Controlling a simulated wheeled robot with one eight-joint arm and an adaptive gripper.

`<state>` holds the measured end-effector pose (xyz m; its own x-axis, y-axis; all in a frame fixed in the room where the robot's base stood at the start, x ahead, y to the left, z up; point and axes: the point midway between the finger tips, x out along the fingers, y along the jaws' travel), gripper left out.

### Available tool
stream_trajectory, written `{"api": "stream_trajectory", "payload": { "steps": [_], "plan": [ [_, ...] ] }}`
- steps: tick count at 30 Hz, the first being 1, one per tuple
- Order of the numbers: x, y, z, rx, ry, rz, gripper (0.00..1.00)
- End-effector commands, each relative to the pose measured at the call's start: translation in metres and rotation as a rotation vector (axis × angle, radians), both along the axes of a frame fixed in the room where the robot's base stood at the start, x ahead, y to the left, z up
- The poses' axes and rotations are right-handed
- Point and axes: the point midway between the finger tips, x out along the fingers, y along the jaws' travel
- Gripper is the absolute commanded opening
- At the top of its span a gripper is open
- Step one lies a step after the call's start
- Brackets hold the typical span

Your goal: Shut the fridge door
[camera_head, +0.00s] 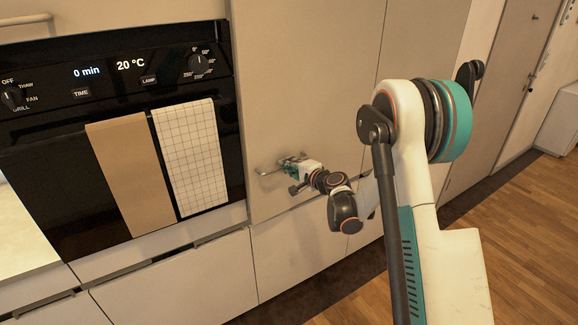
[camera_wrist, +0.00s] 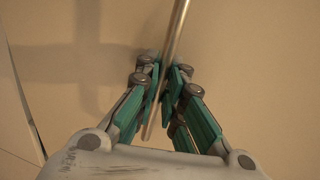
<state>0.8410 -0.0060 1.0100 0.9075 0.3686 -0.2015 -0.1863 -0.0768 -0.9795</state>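The fridge door appears to be the tall plain beige panel (camera_head: 310,85) right of the oven; it fills most of the wrist view (camera_wrist: 250,60). In the head view it looks about flush with the neighbouring fronts, but I cannot tell whether a small gap is left. A thin metal bar handle (camera_head: 267,172) is at its lower left; it also crosses the wrist view (camera_wrist: 178,35) on a slant. My gripper (camera_head: 288,164) is at this handle. In the wrist view its teal fingers (camera_wrist: 163,82) are closed in on both sides of the bar, near the panel.
The black oven (camera_head: 60,150) with a brown towel (camera_head: 130,170) and a checked towel (camera_head: 190,155) stands left. Lower cabinet fronts (camera_head: 180,285) run below. Wooden floor (camera_head: 530,220) is open at right, with another door (camera_head: 505,85) behind.

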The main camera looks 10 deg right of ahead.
Motion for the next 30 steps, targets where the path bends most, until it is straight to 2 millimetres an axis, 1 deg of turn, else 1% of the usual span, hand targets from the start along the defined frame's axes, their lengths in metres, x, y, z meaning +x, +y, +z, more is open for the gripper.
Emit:
{"api": "stream_trajectory", "payload": {
  "steps": [5, 10, 17, 18, 20, 30],
  "plan": [
    [0.000, 0.001, -0.001, 0.000, 0.000, -0.001, 0.00],
    [0.013, 0.007, -0.001, -0.001, 0.000, -0.030, 0.00],
    [0.013, 0.006, 0.000, -0.001, 0.000, -0.033, 0.00],
    [0.013, 0.006, 0.000, -0.001, 0.000, -0.033, 0.17],
    [0.013, 0.006, 0.000, -0.001, 0.000, -0.033, 0.30],
    [0.012, 0.006, 0.000, -0.001, 0.000, -0.033, 0.30]
  ]
}}
